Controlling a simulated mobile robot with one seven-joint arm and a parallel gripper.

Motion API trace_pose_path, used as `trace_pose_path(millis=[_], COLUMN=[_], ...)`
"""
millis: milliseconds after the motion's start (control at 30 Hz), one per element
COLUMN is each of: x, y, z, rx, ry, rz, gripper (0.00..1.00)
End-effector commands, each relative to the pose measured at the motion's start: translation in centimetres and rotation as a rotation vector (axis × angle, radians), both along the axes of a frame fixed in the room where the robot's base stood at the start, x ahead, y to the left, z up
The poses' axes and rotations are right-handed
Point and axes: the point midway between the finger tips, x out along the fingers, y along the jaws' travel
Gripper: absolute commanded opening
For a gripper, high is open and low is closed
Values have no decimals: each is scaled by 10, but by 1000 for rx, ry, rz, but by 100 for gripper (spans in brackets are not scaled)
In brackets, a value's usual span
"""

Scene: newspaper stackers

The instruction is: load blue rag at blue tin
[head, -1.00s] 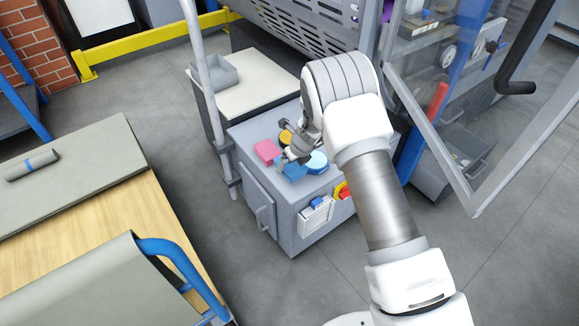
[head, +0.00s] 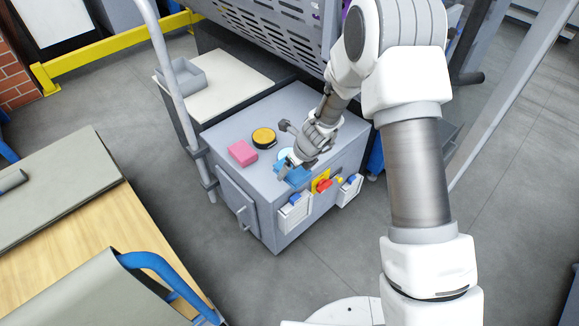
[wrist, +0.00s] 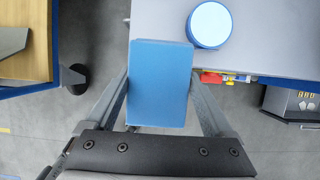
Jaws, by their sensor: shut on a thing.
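The blue rag (wrist: 160,85) is a flat blue block between the two fingers of my gripper (wrist: 160,95) in the wrist view. My gripper is shut on it. The rag also shows in the head view (head: 293,176), held at the front edge of the grey cabinet top, partly past the edge in the wrist view. The blue tin (wrist: 209,25) is round with a pale blue top and stands on the cabinet top, just beyond the rag's far right corner. In the head view the tin (head: 284,155) is partly hidden by my gripper.
A pink rag (head: 242,153) and a yellow-topped black tin (head: 264,137) sit on the cabinet top (head: 228,124). White boxes (head: 294,212) and a red knob (head: 324,186) are on the cabinet's front. A grey post (head: 173,80) stands at its left.

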Motion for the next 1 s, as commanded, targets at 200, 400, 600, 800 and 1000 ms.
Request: trace_pose_path(millis=[200,400,600,800,1000], x=[0,0,9,43,84], y=[0,0,1,7,11], z=[0,0,-2,-5,-10], rx=[0,0,-2,-3,-3], ry=[0,0,-2,-3,-2], rz=[0,0,-2,-11,-17], gripper=[76,42,42,42,42])
